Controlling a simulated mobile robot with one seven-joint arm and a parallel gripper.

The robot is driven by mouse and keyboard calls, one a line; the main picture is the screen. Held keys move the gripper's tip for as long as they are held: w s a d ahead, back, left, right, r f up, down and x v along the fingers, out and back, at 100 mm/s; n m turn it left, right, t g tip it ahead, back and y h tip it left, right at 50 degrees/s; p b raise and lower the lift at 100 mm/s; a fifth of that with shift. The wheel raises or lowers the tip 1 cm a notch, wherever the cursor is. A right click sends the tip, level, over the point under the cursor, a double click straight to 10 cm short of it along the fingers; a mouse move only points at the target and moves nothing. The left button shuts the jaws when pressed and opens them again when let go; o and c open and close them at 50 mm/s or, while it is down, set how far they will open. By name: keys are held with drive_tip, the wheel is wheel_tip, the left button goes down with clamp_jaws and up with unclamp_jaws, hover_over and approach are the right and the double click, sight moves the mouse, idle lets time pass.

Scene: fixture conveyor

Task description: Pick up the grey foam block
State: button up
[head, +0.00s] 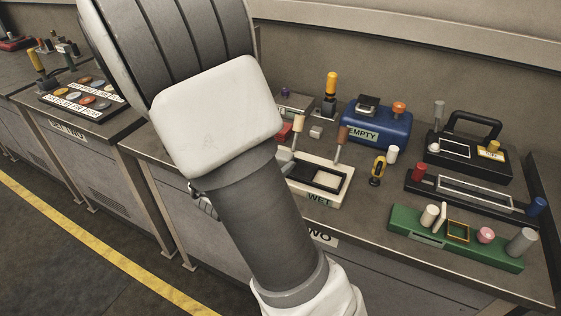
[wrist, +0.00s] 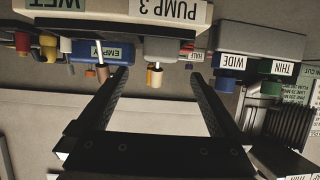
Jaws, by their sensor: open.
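A small grey block (head: 316,132), likely the foam block, sits on the bench in the head view, right of a red block (head: 284,132) and left of the blue case. I cannot make it out surely in the wrist view. My gripper (wrist: 157,75) is open and empty in the wrist view, its two dark fingers well apart. In the head view my arm covers most of the gripper and part of the bench.
A blue case marked EMPTY (head: 377,131) stands behind a white tray marked WET (head: 320,198). A yellow-and-black tool (head: 377,171), a black carrier (head: 468,158) and a green rack (head: 455,238) lie to the right. In the wrist view, a box marked PUMP 3 (wrist: 118,22) hangs close ahead.

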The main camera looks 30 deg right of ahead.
drive_tip(key=b+x, duration=0.2)
drive_tip(key=x, duration=0.8)
drive_tip(key=shift+w+d+f+b, duration=0.15)
drive_tip(key=shift+w+d+b, duration=0.15)
drive_tip(key=shift+b, duration=0.1)
drive_tip(key=shift+c, duration=0.3)
drive_tip(key=c, duration=1.4)
